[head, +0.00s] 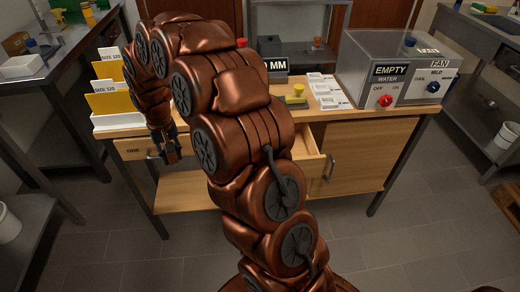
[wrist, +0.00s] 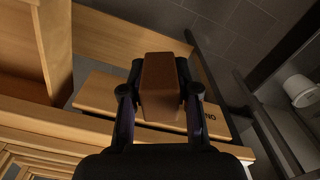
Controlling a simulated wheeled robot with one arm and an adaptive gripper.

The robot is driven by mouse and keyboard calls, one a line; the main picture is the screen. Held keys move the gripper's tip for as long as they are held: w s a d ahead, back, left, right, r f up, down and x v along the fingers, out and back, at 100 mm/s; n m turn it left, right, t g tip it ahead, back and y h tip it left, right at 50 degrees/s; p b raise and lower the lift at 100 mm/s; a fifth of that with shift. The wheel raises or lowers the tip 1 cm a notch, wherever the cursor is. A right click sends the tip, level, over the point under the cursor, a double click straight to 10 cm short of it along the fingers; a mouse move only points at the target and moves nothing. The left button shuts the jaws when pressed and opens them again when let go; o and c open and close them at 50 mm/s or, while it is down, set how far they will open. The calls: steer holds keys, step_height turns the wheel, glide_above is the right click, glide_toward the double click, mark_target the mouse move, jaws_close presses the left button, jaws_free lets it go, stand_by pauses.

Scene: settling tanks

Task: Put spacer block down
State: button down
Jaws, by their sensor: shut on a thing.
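The spacer block, a plain brown rectangular block (wrist: 160,85), is between my gripper's two dark fingers in the wrist view. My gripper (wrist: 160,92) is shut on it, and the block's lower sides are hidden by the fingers. The block is too small and dark there to make out clearly. Wooden desk parts lie behind the block in the wrist view, with the grey floor beyond.
The wooden desk (head: 408,122) has an open drawer (head: 314,160) right of my arm. My arm hides the desk's middle. Floor in front is clear.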

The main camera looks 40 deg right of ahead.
steer(key=s+d+m+b, duration=0.35)
steer(key=d+m, duration=0.25)
steer(key=d, duration=0.4)
steer(key=s+d+m+b, duration=0.2)
steer(key=s+d+m, duration=0.35)
steer(key=d, duration=0.35)
steer(key=s+d+m+b, duration=0.35)
steer(key=d+m, duration=0.35)
steer(key=d, duration=0.3)
steer(key=f, duration=1)
steer(key=shift+s+a+p, duration=0.2)
steer(key=shift+a+p, duration=0.05)
steer(key=shift+p, duration=0.15)
steer(key=shift+f, duration=0.15)
steer(key=c, duration=0.9)
jaws_free()
steer(key=shift+o, duration=0.2)
